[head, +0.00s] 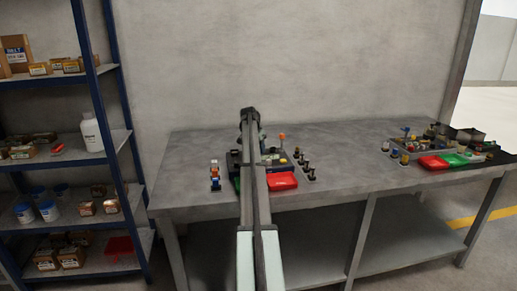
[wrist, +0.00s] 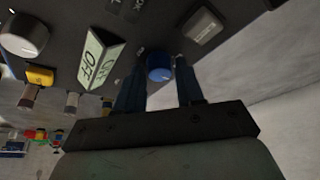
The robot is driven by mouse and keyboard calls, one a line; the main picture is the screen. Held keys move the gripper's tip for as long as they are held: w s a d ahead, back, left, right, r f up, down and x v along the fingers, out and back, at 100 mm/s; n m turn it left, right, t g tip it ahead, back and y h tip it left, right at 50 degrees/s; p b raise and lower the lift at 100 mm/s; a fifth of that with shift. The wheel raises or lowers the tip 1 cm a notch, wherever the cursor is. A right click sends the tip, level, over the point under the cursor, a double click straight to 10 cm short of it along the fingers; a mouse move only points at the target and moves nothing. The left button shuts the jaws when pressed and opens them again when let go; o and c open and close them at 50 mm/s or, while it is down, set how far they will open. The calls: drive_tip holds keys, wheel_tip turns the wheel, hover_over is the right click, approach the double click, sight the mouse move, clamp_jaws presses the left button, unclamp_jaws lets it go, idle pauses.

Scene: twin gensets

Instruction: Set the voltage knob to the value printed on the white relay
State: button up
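In the wrist view my gripper (wrist: 161,70) has its two dark fingers apart, one on each side of a small blue knob (wrist: 159,68). I cannot tell whether the fingers touch it. No label naming either knob is legible. In the head view my arm covers part of the near genset panel (head: 234,160), and my fingers cannot be made out.
A folded OFF sign (wrist: 101,56) stands on the panel left of the fingers. A yellow part (wrist: 40,76) and terminal posts are farther left. In the head view, a red tray (head: 282,181) lies before the near set; a second set (head: 430,148) is at right.

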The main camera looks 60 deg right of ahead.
clamp_jaws()
drive_tip(key=m, duration=0.2)
drive_tip(key=m+g, duration=0.1)
drive_tip(key=m, duration=0.1)
drive_tip(key=shift+w+g, duration=0.2)
drive_tip(key=shift+g, duration=0.1)
drive_tip(key=shift+d+m+g+y, duration=0.1)
drive_tip(key=shift+m+g+y, duration=0.25)
drive_tip(key=shift+m, duration=0.85)
drive_tip(key=shift+m+g+y, duration=0.15)
drive_tip(key=shift+m+g, duration=0.3)
drive_tip(key=shift+m, duration=0.75)
drive_tip(key=shift+o, duration=1.6)
unclamp_jaws()
drive_tip(key=shift+r, duration=0.1)
